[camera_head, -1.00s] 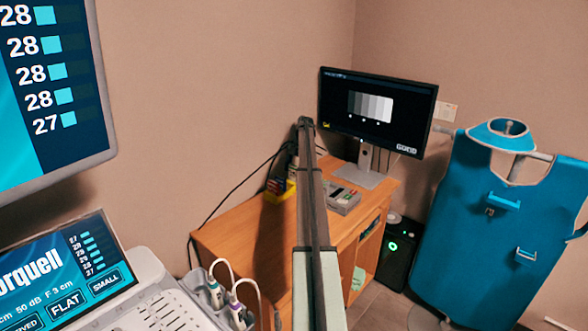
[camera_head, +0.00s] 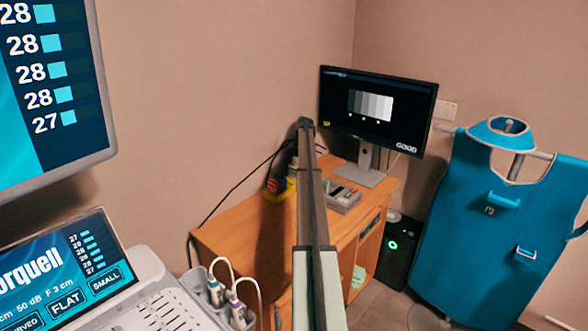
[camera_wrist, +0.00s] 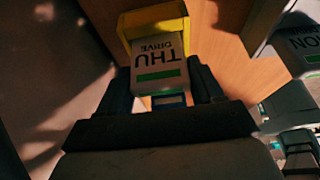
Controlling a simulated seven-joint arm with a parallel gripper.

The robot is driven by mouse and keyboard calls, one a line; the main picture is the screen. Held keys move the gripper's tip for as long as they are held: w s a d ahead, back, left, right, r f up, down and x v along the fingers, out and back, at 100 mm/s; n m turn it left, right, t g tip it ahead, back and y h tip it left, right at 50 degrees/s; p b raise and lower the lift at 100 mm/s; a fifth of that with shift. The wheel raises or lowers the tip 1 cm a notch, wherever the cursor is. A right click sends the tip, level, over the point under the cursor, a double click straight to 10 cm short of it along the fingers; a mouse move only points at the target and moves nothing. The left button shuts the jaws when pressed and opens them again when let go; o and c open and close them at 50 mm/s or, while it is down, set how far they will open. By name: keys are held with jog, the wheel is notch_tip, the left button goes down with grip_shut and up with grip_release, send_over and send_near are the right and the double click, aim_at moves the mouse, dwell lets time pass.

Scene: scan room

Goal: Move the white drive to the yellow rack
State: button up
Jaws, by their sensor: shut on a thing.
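In the wrist view my gripper (camera_wrist: 162,88) is shut on the white drive (camera_wrist: 158,58), which has a green stripe and reads "THU DRIVE" upside down. The yellow rack (camera_wrist: 126,28) shows behind and around the drive's far end. I cannot tell whether the drive is inside it or just in front of it. A blue patch (camera_wrist: 170,100) shows between the fingers, below the drive. In the head view my arm hides the gripper and the drive. Part of the rack, with a red item (camera_head: 275,185), shows just left of the arm on the wooden desk (camera_head: 235,235).
A grey unit (camera_head: 344,198) stands on the desk right of my arm, before the monitor (camera_head: 375,110). A second drive reading "MON" (camera_wrist: 304,45) is at the right of the wrist view. The wall is close behind the rack. The desk's left end is clear.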

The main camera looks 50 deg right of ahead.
jog(key=shift+f, duration=0.5)
dwell(0.3)
jog(key=o, duration=1.2)
jog(key=shift+o, duration=0.5)
jog(key=shift+r, duration=0.1)
jog(key=shift+r, duration=3.4)
